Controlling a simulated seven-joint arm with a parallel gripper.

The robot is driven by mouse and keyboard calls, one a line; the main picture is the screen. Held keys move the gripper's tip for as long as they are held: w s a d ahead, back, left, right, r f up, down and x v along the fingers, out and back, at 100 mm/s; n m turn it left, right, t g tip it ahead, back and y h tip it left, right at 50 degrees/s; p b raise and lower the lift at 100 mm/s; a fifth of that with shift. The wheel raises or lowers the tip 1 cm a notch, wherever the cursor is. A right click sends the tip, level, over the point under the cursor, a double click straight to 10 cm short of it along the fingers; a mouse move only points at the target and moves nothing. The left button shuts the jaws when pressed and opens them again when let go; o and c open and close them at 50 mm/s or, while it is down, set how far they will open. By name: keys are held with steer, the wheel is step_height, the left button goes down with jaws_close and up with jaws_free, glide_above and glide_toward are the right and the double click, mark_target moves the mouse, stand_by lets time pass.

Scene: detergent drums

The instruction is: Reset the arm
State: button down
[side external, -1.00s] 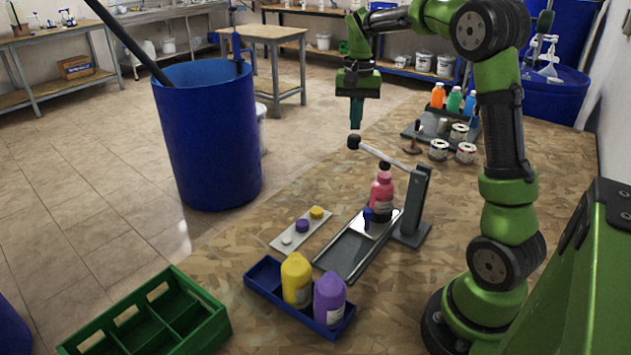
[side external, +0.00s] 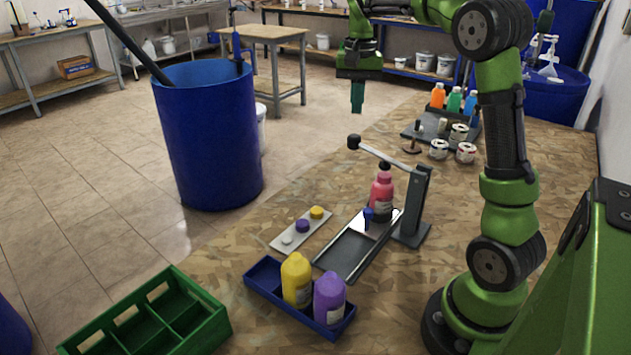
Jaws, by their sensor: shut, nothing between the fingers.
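My gripper (side external: 357,100) hangs above the worktable, pointing down, with its fingers shut and nothing held. It is above and apart from the lever press (side external: 415,205) with its black-knobbed arm.
A blue tray (side external: 262,284) holds a yellow bottle (side external: 296,279) and a purple bottle (side external: 329,299). A cap plate (side external: 283,241), a green crate (side external: 190,340) and a blue drum (side external: 207,140) lie to the left.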

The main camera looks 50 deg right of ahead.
steer(key=shift+w+d+f, duration=0.15)
steer(key=s+a+n+t, duration=0.2)
steer(key=s+a, duration=0.2)
steer(key=a, duration=0.4)
steer(key=s+a+f+n+t+y, duration=0.1)
steer(key=s+a+n+t, duration=0.1)
steer(key=s+a, duration=0.3)
steer(key=s+a+f+n+t+y, duration=0.1)
steer(key=s+a+n+t, duration=0.2)
steer(key=a, duration=0.7)
steer(key=shift+s+a+n, duration=0.3)
steer(key=shift+s+n, duration=0.2)
steer(key=shift+s, duration=0.7)
